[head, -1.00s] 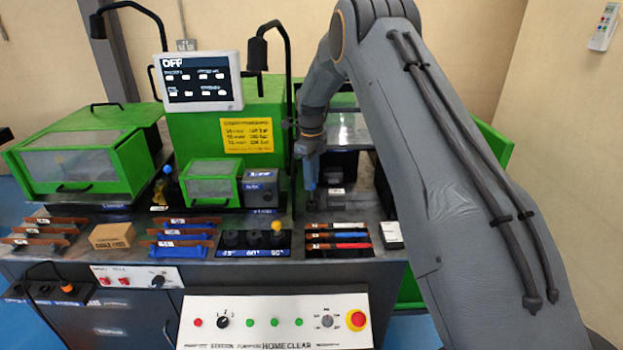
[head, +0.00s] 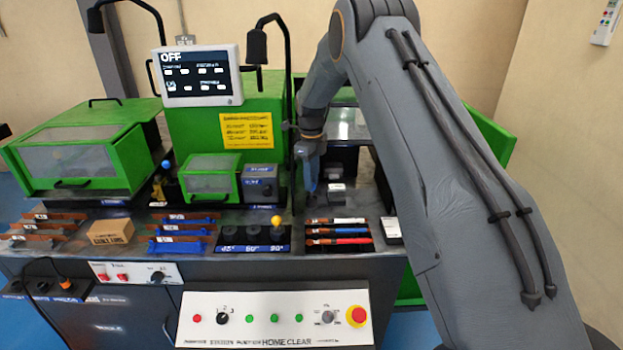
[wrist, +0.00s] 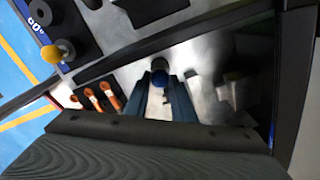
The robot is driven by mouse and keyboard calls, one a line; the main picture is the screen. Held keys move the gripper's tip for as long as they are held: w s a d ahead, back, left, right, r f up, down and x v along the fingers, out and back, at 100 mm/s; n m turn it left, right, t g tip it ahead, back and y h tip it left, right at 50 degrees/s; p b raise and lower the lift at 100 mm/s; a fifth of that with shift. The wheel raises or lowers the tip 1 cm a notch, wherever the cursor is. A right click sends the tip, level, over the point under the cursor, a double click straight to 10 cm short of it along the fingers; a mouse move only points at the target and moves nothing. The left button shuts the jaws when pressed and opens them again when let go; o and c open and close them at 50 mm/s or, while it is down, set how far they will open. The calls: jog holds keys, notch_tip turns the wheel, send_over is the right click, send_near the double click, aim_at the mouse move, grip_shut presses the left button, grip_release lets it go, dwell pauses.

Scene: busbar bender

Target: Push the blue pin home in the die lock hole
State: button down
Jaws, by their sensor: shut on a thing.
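In the head view my gripper (head: 311,190) points down at the open bay on the right of the green bender (head: 215,130), low over the metal bed. The pin cannot be made out there. The die lock hole is hidden, and I cannot tell how deep the pin sits.
A dark post stands just left of my gripper. Small grey blocks (head: 336,188) lie to its right. In front are a rack of marked pens or tools (head: 338,241) and a die tray with a yellow knob (head: 276,220). A cardboard box (head: 110,231) sits at left.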

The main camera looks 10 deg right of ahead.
jog(key=shift+f+b, duration=0.3)
jog(key=shift+f, duration=0.4)
jog(key=c, duration=1.4)
grip_release()
jog(key=shift+r+b, duration=1.15)
jog(key=shift+r, duration=2.7)
